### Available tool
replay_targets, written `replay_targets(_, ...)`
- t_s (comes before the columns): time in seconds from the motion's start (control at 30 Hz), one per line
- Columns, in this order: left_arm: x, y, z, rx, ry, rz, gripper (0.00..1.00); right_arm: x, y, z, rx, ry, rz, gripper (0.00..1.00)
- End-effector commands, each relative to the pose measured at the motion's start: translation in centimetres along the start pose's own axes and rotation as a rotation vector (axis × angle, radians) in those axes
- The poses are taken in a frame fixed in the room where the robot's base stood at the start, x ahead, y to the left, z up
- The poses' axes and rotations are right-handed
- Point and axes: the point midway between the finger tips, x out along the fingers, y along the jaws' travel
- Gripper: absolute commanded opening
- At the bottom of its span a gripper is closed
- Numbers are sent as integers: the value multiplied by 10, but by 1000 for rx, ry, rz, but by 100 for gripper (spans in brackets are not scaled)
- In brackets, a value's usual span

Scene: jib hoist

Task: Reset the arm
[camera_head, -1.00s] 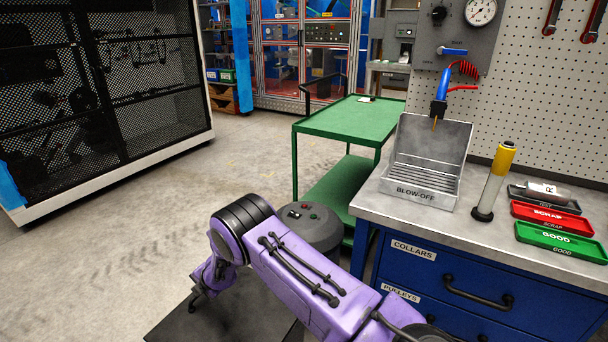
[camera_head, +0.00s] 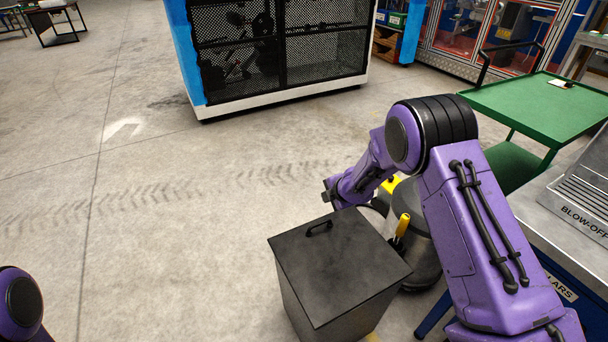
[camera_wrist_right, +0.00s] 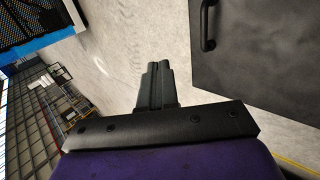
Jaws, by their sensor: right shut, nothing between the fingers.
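My right arm (camera_head: 470,220) is purple and reaches in from the lower right in the head view, bent at a black-banded joint. My right gripper (camera_head: 328,193) is at its far end, above the floor just behind a dark lidded box. In the right wrist view the gripper's fingers (camera_wrist_right: 160,72) are together with nothing between them. Only a purple joint of my left arm (camera_head: 18,303) shows at the lower left edge. My left gripper is out of the picture.
The dark box (camera_head: 335,270) has a handle on its lid, which also shows in the wrist view (camera_wrist_right: 260,50). A grey drum (camera_head: 422,258) stands beside it, partly hidden by my arm. A green cart (camera_head: 530,105) and the workbench (camera_head: 540,205) are right. Floor at left is clear.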

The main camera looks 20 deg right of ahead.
Motion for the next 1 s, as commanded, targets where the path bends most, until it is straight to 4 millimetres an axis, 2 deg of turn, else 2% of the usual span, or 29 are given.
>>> replay_targets(0.13,0,0,0,0,0,0,0,0,0,0,7,1,0,0)
replay_targets(0.2,0,0,0,0,0,0,0,0,4,-4,80,18,20,0)
replay_targets(0.27,0,0,0,0,0,0,0,-1,3,-13,298,62,58,0)
replay_targets(0.3,0,0,0,0,0,0,0,-3,-8,-24,514,102,75,0)
replay_targets(0.37,0,0,0,0,0,0,0,-5,-45,-42,889,141,77,0)
replay_targets(0.4,0,0,0,0,0,0,0,-7,-75,-51,1125,137,73,0)
replay_targets(0.47,0,0,0,0,0,0,0,-14,-122,-58,1416,94,73,0)
replay_targets(0.5,0,0,0,0,0,0,0,-21,-154,-60,1584,47,81,0)
replay_targets(0.57,0,0,0,0,0,0,0,-37,-205,-60,1793,-53,102,0)
replay_targets(0.6,0,0,0,0,0,0,0,-50,-238,-59,1904,-131,120,0)
replay_targets(0.7,0,0,0,0,0,0,0,-92,-312,-57,2074,-338,170,0)
replay_targets(0.8,0,0,0,0,0,0,0,-129,-366,-58,2102,-509,168,0)
replay_targets(0.9,0,0,0,0,0,0,0,-150,-399,-65,2079,-600,110,0)
replay_targets(1.0,-1,0,0,0,0,0,0,-154,-414,-67,2064,-631,80,0)
